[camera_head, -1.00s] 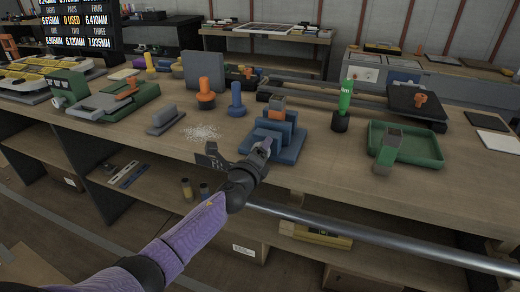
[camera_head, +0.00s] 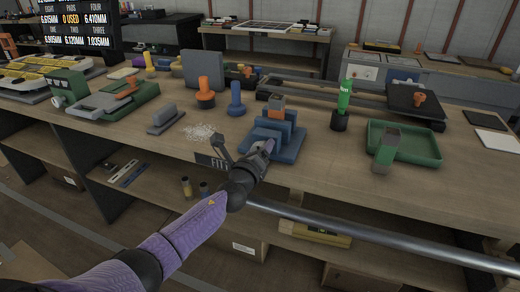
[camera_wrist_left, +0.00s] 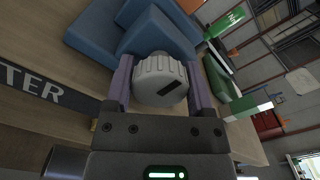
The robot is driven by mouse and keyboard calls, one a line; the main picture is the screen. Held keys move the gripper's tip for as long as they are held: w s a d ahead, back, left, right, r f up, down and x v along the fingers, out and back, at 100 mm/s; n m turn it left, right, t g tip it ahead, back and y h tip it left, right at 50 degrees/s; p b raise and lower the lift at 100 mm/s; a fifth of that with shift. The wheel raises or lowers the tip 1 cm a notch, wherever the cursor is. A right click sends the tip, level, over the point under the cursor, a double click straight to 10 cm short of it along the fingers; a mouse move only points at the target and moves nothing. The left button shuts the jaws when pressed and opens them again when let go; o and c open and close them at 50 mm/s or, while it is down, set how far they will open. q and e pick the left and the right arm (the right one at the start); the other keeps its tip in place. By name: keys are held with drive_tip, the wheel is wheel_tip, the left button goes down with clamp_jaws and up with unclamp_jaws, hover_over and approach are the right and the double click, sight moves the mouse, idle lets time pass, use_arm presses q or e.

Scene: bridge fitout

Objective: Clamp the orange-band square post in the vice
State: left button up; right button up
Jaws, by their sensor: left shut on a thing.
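The blue vice (camera_head: 287,152) stands at the front edge of the bench; its blue body also shows in the wrist view (camera_wrist_left: 95,32). The orange-band square post (camera_head: 276,112) stands upright between the vice's jaws, grey top above the orange band. I cannot tell how tightly the jaws press on it. My left gripper (camera_head: 265,147) is at the front of the vice. In the wrist view its fingers are shut on the pale grey ribbed vice knob (camera_wrist_left: 158,80). My right gripper is not in view.
A green tray (camera_head: 425,155) with a green-and-grey post (camera_head: 387,150) is to the right. A green bottle (camera_head: 345,98) stands behind the vice's right side. Orange (camera_head: 205,92) and blue (camera_head: 236,98) pegs stand to the left. Pale shavings (camera_head: 200,132) lie on the bench.

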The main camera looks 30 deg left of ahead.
use_arm(q)
drive_tip(key=shift+f, duration=0.15)
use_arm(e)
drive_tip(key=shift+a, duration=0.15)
use_arm(q)
drive_tip(key=o, duration=1.2)
drive_tip(key=shift+s, duration=0.15)
drive_tip(key=p+v, duration=0.3)
drive_tip(key=v, duration=0.6)
drive_tip(key=shift+s+d, duration=0.2)
drive_tip(key=shift+s, duration=0.05)
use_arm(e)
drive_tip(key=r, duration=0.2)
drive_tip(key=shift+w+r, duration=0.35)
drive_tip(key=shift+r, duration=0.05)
